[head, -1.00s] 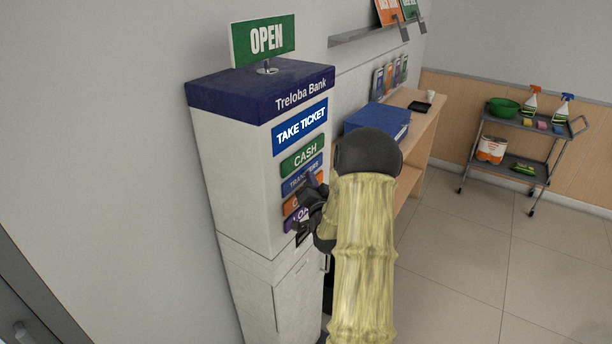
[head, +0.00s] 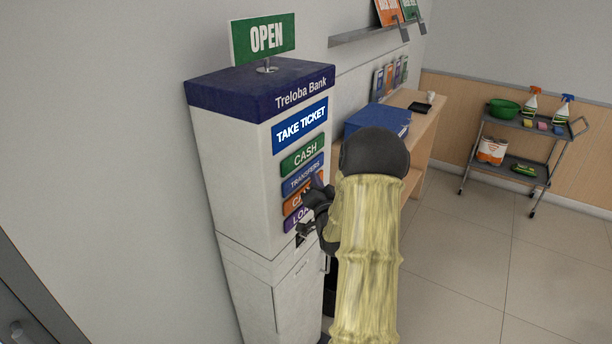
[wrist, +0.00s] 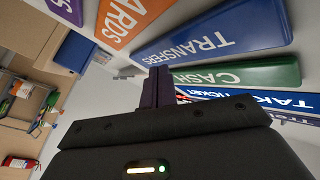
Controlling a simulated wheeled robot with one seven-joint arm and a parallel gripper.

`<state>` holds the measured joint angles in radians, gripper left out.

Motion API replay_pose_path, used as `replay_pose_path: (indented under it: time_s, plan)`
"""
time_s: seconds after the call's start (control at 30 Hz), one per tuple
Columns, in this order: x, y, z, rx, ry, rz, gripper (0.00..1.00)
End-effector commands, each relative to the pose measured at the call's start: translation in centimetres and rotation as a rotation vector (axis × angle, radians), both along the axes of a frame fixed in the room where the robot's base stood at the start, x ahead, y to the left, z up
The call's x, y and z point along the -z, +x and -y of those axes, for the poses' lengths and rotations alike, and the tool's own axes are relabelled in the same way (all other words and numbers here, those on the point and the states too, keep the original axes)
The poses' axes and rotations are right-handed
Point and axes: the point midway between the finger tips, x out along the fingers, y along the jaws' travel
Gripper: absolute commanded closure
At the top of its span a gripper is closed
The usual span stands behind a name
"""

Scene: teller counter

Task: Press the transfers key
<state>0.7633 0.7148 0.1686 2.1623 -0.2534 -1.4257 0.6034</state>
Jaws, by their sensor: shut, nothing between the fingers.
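The blue transfers key (head: 302,174) is on the front of the white ticket kiosk (head: 235,170), between the green cash key (head: 302,156) and an orange key (head: 295,201). In the wrist view the transfers key (wrist: 215,35) fills the upper middle. My gripper (head: 318,184) is shut and empty in front of the kiosk face, just right of the key in the head view. In the wrist view its fingertips (wrist: 155,72) are near the key's lettered left end. I cannot tell any contact, and the fingers partly hide the orange key in the head view.
A purple key (head: 297,217) is lowest, and the take ticket sign (head: 300,126) is above the keys. A wooden counter (head: 425,122) with a blue box (head: 377,119) stands behind my arm. A cart (head: 525,125) stands far right, with open floor before it.

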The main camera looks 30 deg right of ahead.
Motion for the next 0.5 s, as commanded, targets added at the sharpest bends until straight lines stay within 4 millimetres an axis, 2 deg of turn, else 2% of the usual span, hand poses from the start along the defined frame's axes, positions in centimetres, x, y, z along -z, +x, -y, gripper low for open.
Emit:
replay_pose_path:
  time_s: [0.23, 0.5]
  plan:
    - [0.0, -0.3, 0.1, 0.002, -0.001, 0.0, 1.0]
    - [0.1, -2.2, 1.0, 0.002, -0.001, 0.001, 1.0]
